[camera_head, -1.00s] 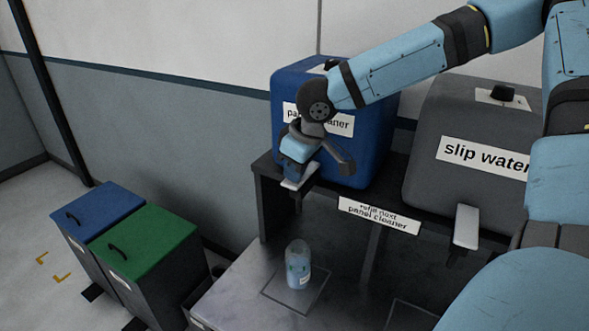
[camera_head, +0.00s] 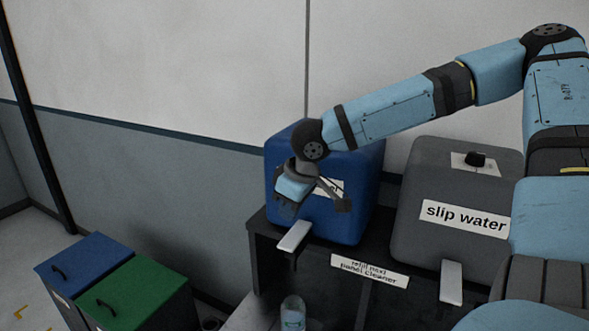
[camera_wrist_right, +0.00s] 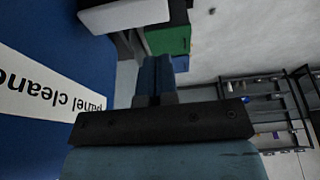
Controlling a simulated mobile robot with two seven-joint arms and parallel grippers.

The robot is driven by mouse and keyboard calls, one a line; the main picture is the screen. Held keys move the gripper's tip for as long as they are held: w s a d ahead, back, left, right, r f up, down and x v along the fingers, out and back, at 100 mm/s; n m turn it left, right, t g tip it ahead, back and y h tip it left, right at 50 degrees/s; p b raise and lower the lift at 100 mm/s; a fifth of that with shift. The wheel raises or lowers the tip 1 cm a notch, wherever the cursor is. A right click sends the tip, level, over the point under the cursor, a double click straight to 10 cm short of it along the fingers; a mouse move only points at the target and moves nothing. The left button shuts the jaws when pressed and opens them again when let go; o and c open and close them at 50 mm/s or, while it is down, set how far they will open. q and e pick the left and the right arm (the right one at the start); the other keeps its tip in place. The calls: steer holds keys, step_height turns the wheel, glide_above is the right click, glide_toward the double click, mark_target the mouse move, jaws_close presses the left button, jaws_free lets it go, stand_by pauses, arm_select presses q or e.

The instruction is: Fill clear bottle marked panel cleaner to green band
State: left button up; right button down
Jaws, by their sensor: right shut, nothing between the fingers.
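The clear bottle (camera_head: 292,314) stands under the blue panel cleaner tank (camera_head: 345,225), below its white tap lever (camera_head: 295,236). Its lower part is cut off by the bottom edge of the head view. It has a bluish-green tint, but I cannot tell the liquid level against the green band. My right gripper (camera_head: 286,209) is shut and empty, in front of the tank and just above the lever. The right wrist view shows its closed fingers (camera_wrist_right: 155,75), with the white lever (camera_wrist_right: 125,15) near them. My left gripper is not in view.
A grey slip water tank (camera_head: 420,185) with its own white lever (camera_head: 451,282) stands to the right on the same dark shelf. A sign (camera_head: 369,271) reading "refill next panel cleaner" hangs on the shelf edge. Blue (camera_head: 85,262) and green (camera_head: 135,290) lidded bins stand at lower left.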

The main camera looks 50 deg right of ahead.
steer(key=v, duration=0.7)
steer(key=shift+s+d+r, duration=0.25)
steer(key=shift+s+d, duration=0.05)
steer(key=shift+d, duration=0.05)
